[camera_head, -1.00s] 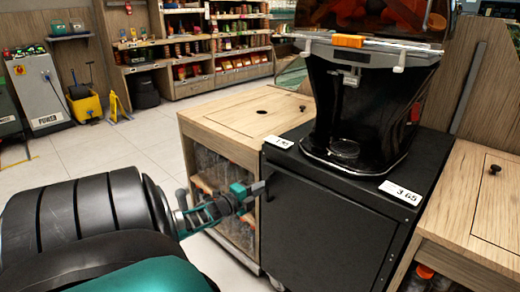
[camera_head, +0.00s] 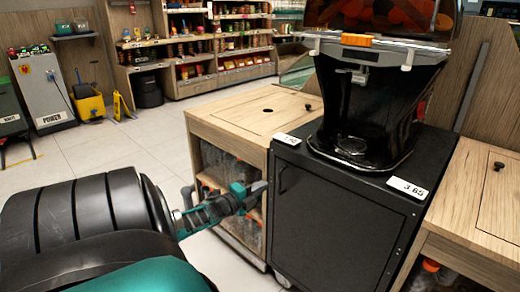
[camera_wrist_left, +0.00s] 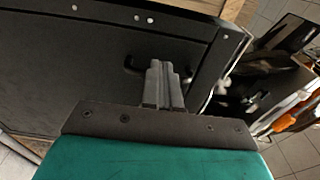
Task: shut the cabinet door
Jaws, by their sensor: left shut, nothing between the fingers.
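The black cabinet (camera_head: 345,225) stands below the juicer, and its front door (camera_head: 335,235) looks flush with the frame. A small dark handle (camera_head: 283,180) is at the door's upper left; it also shows in the left wrist view (camera_wrist_left: 131,66). My left gripper (camera_head: 262,187) is shut and empty, just left of the handle in the head view. In the left wrist view its closed fingers (camera_wrist_left: 162,66) point at the door front beside the handle. Whether they touch the door I cannot tell. My right gripper is not in view.
The juicer (camera_head: 365,110) stands on the cabinet. A wooden counter (camera_head: 245,112) with bottles below adjoins on the left, another wooden counter (camera_head: 480,205) on the right. Open tiled floor (camera_head: 120,155) lies at the left.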

